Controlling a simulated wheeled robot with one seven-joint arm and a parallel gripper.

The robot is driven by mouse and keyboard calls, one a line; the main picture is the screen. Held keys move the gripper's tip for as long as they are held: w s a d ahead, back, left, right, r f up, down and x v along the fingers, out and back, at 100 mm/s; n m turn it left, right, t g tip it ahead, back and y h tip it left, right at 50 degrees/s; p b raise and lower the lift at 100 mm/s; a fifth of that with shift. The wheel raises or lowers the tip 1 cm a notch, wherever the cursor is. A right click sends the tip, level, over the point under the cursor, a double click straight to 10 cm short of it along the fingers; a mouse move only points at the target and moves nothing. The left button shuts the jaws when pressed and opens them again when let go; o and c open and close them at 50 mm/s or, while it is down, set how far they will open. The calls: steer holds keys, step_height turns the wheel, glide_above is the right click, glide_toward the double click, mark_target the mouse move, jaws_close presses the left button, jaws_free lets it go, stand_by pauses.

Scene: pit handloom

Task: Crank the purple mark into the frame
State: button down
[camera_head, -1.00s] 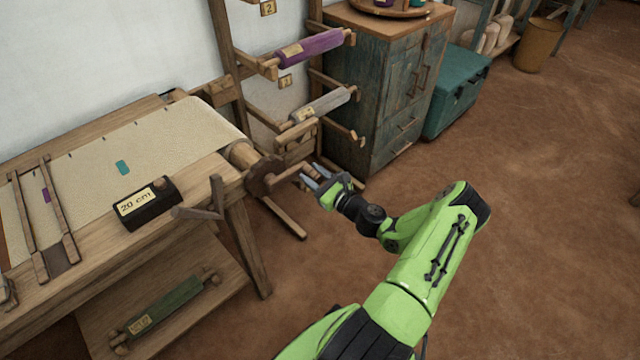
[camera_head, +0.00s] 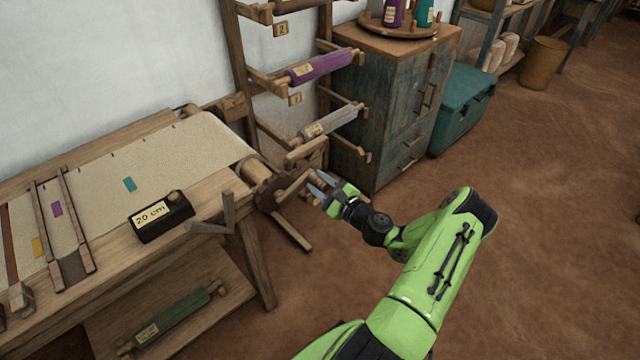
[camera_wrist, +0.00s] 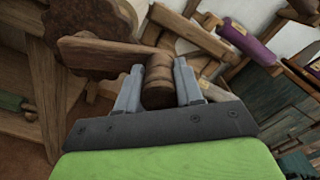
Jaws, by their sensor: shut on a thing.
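The purple mark (camera_head: 57,209) is on the pale cloth (camera_head: 190,145), between the two wooden bars of the frame (camera_head: 78,220) at the left, about midway between them. A teal mark (camera_head: 130,184) lies right of the frame, and a yellow mark (camera_head: 38,246) lies by the left bar. My gripper (camera_head: 318,190) is at the crank at the loom's right end. In the wrist view my gripper (camera_wrist: 158,88) is shut on the round wooden crank handle (camera_wrist: 157,97), one finger on each side. The crank arm (camera_wrist: 100,50) runs left from it to the toothed wheel (camera_wrist: 90,20).
A black box (camera_head: 160,217) labelled "20 cm" sits on the loom's edge beside a wooden lever (camera_head: 228,212). A rack with purple (camera_head: 320,68) and grey rolls (camera_head: 330,122) and a cabinet (camera_head: 385,105) stand behind the crank. Open floor lies to the right.

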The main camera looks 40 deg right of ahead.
steer(key=c, duration=0.7)
jaws_free()
steer(key=shift+c, duration=0.2)
steer(key=shift+s, duration=0.1)
steer(key=s+p, duration=0.2)
steer(key=s, duration=1.3)
steer(key=shift+s+d, duration=0.2)
steer(key=shift+s, duration=0.1)
